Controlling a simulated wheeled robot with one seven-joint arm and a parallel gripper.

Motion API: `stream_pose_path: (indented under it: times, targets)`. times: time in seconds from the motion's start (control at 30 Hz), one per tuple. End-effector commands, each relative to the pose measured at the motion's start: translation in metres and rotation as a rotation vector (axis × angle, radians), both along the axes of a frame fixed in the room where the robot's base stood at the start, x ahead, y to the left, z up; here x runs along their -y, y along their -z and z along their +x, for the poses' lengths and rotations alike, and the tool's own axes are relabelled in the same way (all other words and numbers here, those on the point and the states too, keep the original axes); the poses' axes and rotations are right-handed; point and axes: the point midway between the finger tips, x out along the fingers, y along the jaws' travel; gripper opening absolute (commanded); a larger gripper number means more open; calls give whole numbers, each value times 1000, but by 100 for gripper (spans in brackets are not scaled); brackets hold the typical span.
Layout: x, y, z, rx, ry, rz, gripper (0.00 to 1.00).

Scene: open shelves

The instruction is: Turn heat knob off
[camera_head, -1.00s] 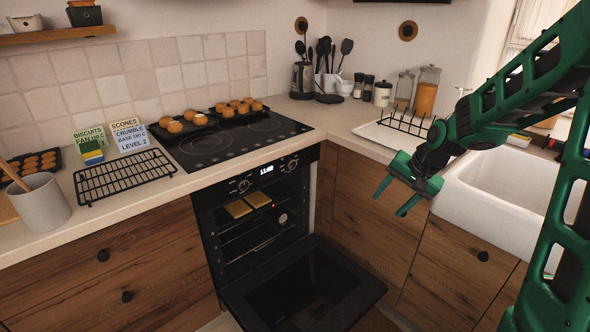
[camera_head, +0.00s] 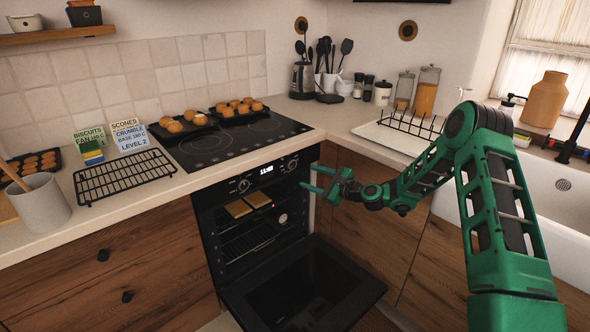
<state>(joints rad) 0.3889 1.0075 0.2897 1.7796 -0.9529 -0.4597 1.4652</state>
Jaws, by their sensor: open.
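The black oven (camera_head: 213,222) has two round knobs on its front panel, one on each side of a lit clock display (camera_head: 267,170). The left knob (camera_head: 243,186) and the right knob (camera_head: 292,164) are both uncovered. Their markings are too small to read, and I cannot tell which one sets the heat. My gripper (camera_head: 314,179) is open and empty, its green fingers pointing left. In the picture it is just right of and slightly below the right knob, and appears apart from it.
The oven door (camera_head: 303,292) hangs open below my gripper. Two tan slabs (camera_head: 239,208) lie inside the oven. Trays of baked buns (camera_head: 238,107) rest on the cooktop (camera_head: 219,143). A wire rack (camera_head: 122,176) lies on the left counter, and a sink (camera_head: 560,205) is at right.

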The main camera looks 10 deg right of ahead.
Motion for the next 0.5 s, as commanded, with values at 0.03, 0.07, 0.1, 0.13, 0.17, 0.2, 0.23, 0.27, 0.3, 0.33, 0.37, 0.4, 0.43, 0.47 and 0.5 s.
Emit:
stream_pose_path:
  times: [0.03, 0.07, 0.1, 0.13, 0.17, 0.2, 0.23, 0.27, 0.3, 0.33, 0.37, 0.4, 0.43, 0.47, 0.5]
  targets:
    - [1, 6, 6, -11, 28, 70, 52]
    - [2, 7, 10, -15, 41, 109, 52]
    - [3, 9, 13, -22, 59, 158, 52]
    - [4, 10, 16, -25, 72, 188, 52]
    - [5, 11, 18, -29, 82, 214, 52]
    - [7, 12, 20, -32, 93, 243, 52]
    - [7, 12, 21, -35, 101, 261, 52]
    - [8, 13, 22, -36, 105, 275, 52]
    - [8, 13, 23, -37, 109, 286, 52]
    - [8, 13, 25, -37, 112, 291, 52]
    - [7, 12, 26, -36, 113, 295, 52]
    - [6, 12, 28, -37, 112, 297, 52]
    - [4, 12, 30, -37, 112, 297, 52]
    - [3, 12, 32, -37, 111, 296, 52]
    - [0, 12, 36, -35, 111, 295, 52]
